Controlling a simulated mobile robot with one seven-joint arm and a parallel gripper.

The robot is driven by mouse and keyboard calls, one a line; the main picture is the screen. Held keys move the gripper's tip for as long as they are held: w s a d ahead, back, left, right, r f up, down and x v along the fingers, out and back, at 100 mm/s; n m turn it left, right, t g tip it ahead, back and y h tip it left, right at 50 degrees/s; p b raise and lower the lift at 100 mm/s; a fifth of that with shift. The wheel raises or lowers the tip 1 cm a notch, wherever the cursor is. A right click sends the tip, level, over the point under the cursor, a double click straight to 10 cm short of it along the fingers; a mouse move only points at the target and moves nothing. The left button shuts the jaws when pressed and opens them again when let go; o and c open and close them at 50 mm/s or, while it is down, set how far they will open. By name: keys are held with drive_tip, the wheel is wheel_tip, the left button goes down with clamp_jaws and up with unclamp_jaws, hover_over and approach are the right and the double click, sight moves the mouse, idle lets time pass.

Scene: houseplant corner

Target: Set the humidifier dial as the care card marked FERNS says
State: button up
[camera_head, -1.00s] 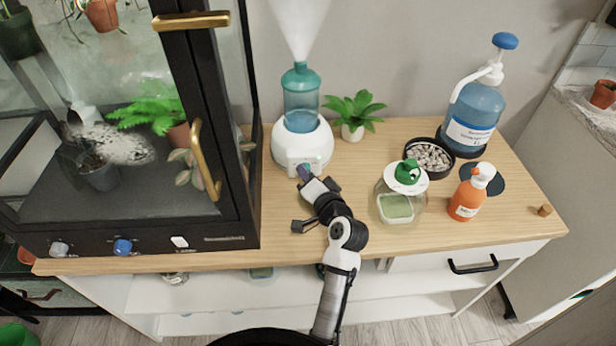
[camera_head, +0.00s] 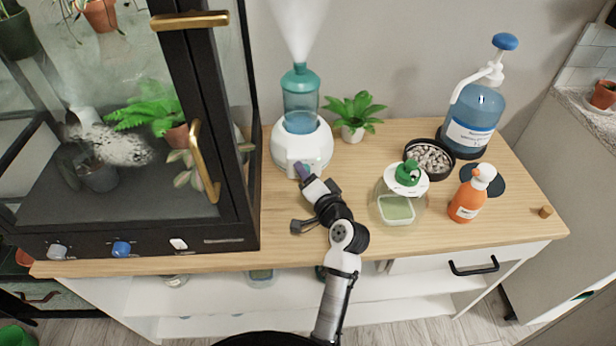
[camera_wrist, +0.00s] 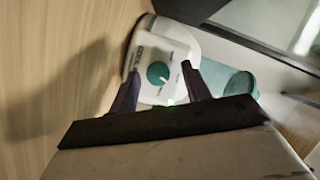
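The humidifier (camera_head: 301,147) is white with a teal bottle on top and mist rising from it. It stands on the wooden cabinet top, next to the glass cabinet. Its dial (camera_wrist: 157,73) is a round teal knob with a light pointer mark, on a white face with small lettering I cannot read fully. My gripper (camera_head: 303,172) is at the front of the humidifier. In the wrist view my gripper (camera_wrist: 158,80) is open, with one dark finger on each side of the dial. I cannot tell whether the fingers touch it. No care card marked FERNS is visible.
The glass plant cabinet (camera_head: 225,225) stands close on the left, with a brass handle. To the right are a terrarium jar with a frog lid (camera_head: 400,195), an orange bottle (camera_head: 468,197), a pebble dish (camera_head: 430,158) and a blue pump bottle (camera_head: 474,118).

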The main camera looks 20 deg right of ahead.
drive_tip(key=shift+s+f, duration=0.1)
drive_tip(key=shift+s, duration=0.2)
drive_tip(key=s+b, duration=0.1)
drive_tip(key=s, duration=0.3)
drive_tip(key=s+r+b, duration=0.1)
drive_tip(key=s, duration=0.3)
drive_tip(key=s+r+b, duration=0.1)
drive_tip(key=s, duration=0.4)
drive_tip(key=shift+s+d, duration=0.1)
drive_tip(key=shift+d, duration=0.3)
